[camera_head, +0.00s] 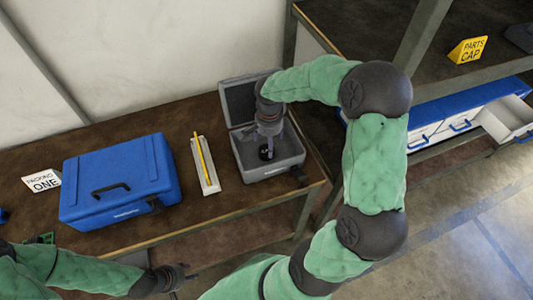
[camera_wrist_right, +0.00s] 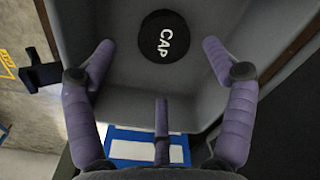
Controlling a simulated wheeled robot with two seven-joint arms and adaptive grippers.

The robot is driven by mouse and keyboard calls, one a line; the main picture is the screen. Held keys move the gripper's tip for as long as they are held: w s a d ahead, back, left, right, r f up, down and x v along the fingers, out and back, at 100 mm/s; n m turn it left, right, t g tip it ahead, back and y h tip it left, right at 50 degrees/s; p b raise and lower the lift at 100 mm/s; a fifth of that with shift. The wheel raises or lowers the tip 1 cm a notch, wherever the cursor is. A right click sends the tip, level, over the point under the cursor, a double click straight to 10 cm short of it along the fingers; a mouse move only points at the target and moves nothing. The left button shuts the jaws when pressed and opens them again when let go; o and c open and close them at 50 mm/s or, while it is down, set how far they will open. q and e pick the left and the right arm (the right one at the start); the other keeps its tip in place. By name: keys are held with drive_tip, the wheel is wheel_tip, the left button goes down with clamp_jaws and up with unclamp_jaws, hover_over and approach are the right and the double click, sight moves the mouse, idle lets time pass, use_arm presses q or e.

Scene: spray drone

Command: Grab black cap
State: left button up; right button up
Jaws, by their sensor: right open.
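The black cap (camera_wrist_right: 164,36) is a round disc with "CAP" in white letters. It lies on the floor of the open grey case (camera_head: 270,172), and it also shows dark in the head view (camera_head: 266,154). My right gripper (camera_wrist_right: 160,48) is open over the cap. Its purple fingers are spread on either side, apart from the cap, with a third finger below it in the wrist view. Nothing is held. My left gripper (camera_head: 178,277) is low in the head view, in front of the table edge and away from the cap. Its finger opening is unclear.
A closed blue case (camera_head: 118,168) stands left on the brown table (camera_head: 150,122), by a "PACKING ONE" sign (camera_head: 41,181). A pale tray with a yellow stick (camera_head: 204,160) lies between the cases. The grey case's walls and raised lid (camera_head: 240,101) surround my right gripper.

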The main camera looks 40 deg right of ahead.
sight(266, 151)
drive_tip(key=f+b, duration=0.1)
drive_tip(key=f, duration=0.1)
drive_tip(key=a+f+b, duration=0.1)
drive_tip(key=f, duration=0.1)
drive_tip(key=shift+w+f, duration=0.1)
drive_tip(key=shift+w, duration=0.05)
drive_tip(key=shift+d+f, duration=0.1)
drive_tip(key=shift+f, duration=0.35)
drive_tip(key=c, duration=1.1)
